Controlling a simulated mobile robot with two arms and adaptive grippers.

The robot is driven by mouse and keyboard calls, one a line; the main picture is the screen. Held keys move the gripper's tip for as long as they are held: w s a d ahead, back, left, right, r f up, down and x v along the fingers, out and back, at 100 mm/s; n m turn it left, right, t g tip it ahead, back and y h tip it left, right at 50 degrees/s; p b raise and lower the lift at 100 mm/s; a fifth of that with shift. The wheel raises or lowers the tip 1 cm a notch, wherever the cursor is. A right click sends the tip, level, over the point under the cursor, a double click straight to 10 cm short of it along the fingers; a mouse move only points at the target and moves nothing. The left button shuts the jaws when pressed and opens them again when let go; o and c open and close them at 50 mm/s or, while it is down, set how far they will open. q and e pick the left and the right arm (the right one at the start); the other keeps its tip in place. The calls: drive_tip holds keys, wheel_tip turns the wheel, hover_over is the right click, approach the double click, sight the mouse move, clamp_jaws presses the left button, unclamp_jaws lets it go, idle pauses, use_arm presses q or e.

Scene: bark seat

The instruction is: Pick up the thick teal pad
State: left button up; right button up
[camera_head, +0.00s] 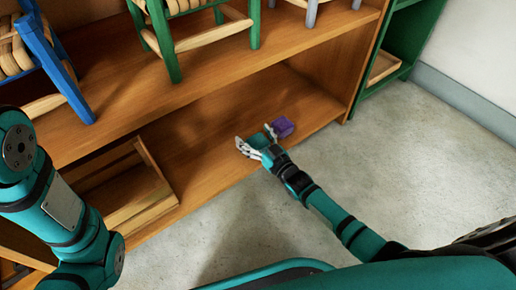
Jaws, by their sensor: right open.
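The teal pad (258,140) lies on the lower wooden shelf. It is small in the picture and partly hidden by my right gripper. My right gripper (254,145) is open, with its pale fingers at the pad, one to its left and one toward its right. I cannot tell whether the fingers touch it. My left arm shows at the left, but its gripper is not in view.
A purple block (282,127) lies on the lower shelf (215,165) just right of the pad. A wooden crate (120,185) stands to the left. Small chairs (200,40) stand on the shelf above. Concrete floor (400,150) is clear at the right.

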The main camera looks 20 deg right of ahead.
drive_tip(key=c, duration=1)
drive_tip(key=shift+r, duration=0.2)
